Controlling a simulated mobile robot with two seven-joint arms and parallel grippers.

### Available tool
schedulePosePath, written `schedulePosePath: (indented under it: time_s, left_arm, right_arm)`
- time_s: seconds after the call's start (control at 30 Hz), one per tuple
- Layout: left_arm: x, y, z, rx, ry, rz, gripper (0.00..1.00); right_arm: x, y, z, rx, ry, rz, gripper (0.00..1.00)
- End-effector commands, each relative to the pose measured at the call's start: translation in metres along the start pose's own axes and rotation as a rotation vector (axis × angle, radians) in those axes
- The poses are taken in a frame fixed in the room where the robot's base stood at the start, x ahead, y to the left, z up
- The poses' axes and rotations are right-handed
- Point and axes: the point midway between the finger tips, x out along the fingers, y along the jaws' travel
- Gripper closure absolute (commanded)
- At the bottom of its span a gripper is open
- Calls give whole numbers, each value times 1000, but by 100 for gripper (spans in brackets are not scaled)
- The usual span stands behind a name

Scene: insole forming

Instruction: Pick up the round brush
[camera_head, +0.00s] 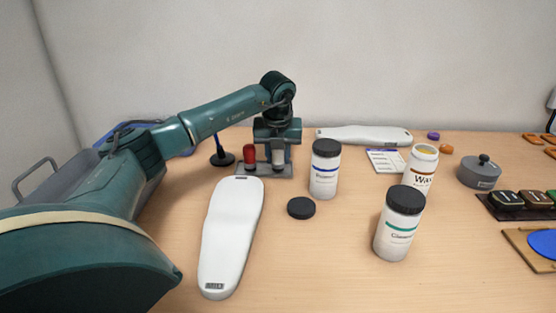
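I cannot identify the round brush for certain. A grey holder plate (246,171) near the back carries a small red-topped piece (249,154) and a pale piece (278,156), both upright. Left of it stands a thin blue upright piece on a round black base (222,159). My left gripper (276,146) reaches in from the left and points down over the holder plate, close to the pale piece. Its fingertips are partly hidden and too small to tell open from shut, or whether they touch anything. My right gripper is not in view.
A white insole form (231,235) lies in front of the holder plate; another (364,135) lies by the wall. Black-lidded jars (324,170) (399,225), a loose black lid (301,208), an open wax jar (421,172) and a grey pot (479,172) stand to the right.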

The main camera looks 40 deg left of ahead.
Motion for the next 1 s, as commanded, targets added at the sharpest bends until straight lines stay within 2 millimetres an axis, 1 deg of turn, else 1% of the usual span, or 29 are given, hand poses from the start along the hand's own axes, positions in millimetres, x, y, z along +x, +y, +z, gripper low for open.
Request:
schedulePosePath:
  time_s: [0.03, 0.27, 0.47, 0.57, 0.67, 0.9, 1.0]
  left_arm:
    - [0, 0, 0, 0, 0, 0, 74]
    - [0, 0, 0, 0, 0, 0, 93]
    - [-1, 0, 0, 0, -1, -1, 93]
    - [-6, -1, 2, 0, -2, -2, 93]
    - [-20, -1, 6, -1, -3, -3, 93]
    - [-68, -1, 19, -1, -3, -4, 93]
    - [-83, -1, 24, -1, -2, -3, 93]
  right_arm:
    - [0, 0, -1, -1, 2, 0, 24]
    - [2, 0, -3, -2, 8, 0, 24]
    - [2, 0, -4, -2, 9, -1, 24]
    - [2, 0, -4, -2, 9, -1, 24]
    - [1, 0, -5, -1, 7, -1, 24]
    - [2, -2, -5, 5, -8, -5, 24]
    - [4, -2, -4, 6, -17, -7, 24]
